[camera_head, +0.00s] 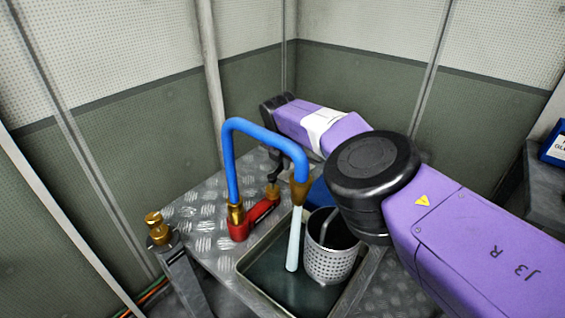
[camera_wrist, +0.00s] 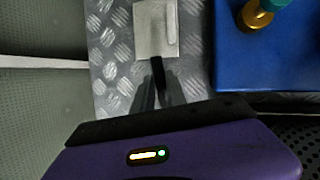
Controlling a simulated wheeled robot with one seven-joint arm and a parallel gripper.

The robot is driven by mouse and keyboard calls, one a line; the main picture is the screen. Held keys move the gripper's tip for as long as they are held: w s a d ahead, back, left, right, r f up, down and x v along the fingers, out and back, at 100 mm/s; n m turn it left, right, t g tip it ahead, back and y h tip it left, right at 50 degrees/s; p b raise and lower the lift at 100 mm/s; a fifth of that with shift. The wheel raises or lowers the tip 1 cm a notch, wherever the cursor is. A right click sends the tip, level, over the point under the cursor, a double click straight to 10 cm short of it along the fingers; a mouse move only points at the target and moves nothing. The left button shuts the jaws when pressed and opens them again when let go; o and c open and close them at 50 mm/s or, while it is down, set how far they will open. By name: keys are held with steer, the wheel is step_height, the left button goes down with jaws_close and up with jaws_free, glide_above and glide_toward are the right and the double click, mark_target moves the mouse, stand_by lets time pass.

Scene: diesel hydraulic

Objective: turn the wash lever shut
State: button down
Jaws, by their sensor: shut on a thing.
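A blue bent spout (camera_head: 229,160) with brass ends rises from a red fitting (camera_head: 262,211) on the metal bench. A pale stream (camera_head: 294,240) comes down from its nozzle into the sink basin. My gripper (camera_head: 273,178) reaches down from behind the spout, just above the brass end of the red fitting. In the wrist view, the fingers of my gripper (camera_wrist: 156,85) are shut around a narrow dark piece, which I take as the wash lever (camera_wrist: 158,70). It points towards a pale plate (camera_wrist: 155,28). The exact grip contact is small and dark.
A perforated metal basket (camera_head: 332,262) stands in the basin (camera_head: 262,272), close to the stream. A blue box (camera_wrist: 265,60) with brass and teal parts lies right of my fingers. A brass fitting (camera_head: 157,228) stands at left. Walls close in behind the bench.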

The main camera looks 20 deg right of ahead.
stand_by(0.7)
steer(key=shift+w+a+f+n+y+b, duration=0.1)
steer(key=shift+w+a+n+y+b, duration=0.15)
steer(key=shift+n, duration=0.4)
steer(key=shift+w+a+n+y+b, duration=0.1)
steer(key=shift+a+n+y+b, duration=0.2)
steer(key=shift+n, duration=0.35)
steer(key=shift+w+a+n+y+b, duration=0.25)
steer(key=shift+a+n+y+b, duration=0.25)
steer(key=shift+n+b, duration=0.8)
steer(key=shift+w+a+n+y+b, duration=0.25)
steer(key=shift+a+n+y+b, duration=0.25)
steer(key=shift+n+b, duration=0.75)
steer(key=shift+b, duration=0.3)
steer(key=c, duration=1.3)
jaws_free()
steer(key=shift+c, duration=0.2)
